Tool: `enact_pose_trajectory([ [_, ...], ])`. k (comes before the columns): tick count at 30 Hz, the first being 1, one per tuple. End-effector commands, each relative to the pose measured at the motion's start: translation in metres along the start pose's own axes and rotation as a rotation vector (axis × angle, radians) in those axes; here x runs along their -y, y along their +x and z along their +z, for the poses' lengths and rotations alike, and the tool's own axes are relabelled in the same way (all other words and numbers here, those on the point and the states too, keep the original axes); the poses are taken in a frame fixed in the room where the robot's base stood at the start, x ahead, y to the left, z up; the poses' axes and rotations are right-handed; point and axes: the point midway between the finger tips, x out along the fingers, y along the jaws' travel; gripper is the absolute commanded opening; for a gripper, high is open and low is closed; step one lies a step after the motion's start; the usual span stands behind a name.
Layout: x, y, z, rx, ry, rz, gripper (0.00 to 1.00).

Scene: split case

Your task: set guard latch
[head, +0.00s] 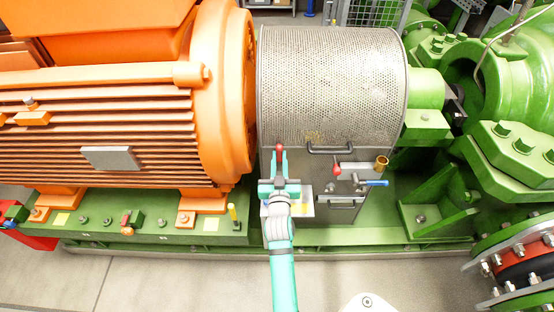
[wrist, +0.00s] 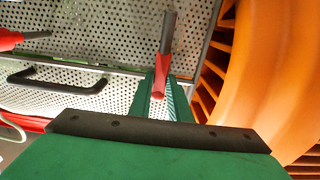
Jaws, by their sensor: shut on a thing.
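A perforated metal guard (head: 332,80) covers the coupling between the orange motor and the green pump. My gripper (head: 279,178) is at the lower left of the guard's front. In the wrist view its green fingers (wrist: 161,98) are shut on a red-gripped latch lever (wrist: 162,72), whose grey end points up the picture. The lever's red part also shows above my gripper in the head view (head: 280,149). A second red latch lever (head: 337,168) sits to the right, apart from my gripper. The latch's base is hidden behind my gripper.
A black bar handle (head: 330,150) is on the guard between the two levers. A blue-handled valve (head: 375,183) and a brass fitting (head: 382,162) are to the right. The orange motor (head: 225,90) stands close on the left. The floor in front is clear.

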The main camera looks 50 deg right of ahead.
Motion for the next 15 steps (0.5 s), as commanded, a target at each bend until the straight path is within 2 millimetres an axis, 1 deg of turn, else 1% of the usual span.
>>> enact_pose_trajectory([
  [9, 0.0017, -0.0006, 0.0018, 0.003, -0.005, -0.003, 0.0],
  [10, 0.0018, -0.0007, 0.0019, 0.003, -0.005, -0.003, 0.21],
  [12, 0.0017, -0.0007, 0.0018, 0.003, -0.004, -0.003, 0.36],
  [15, 0.0013, -0.0005, 0.0014, 0.002, -0.004, -0.002, 0.36],
])
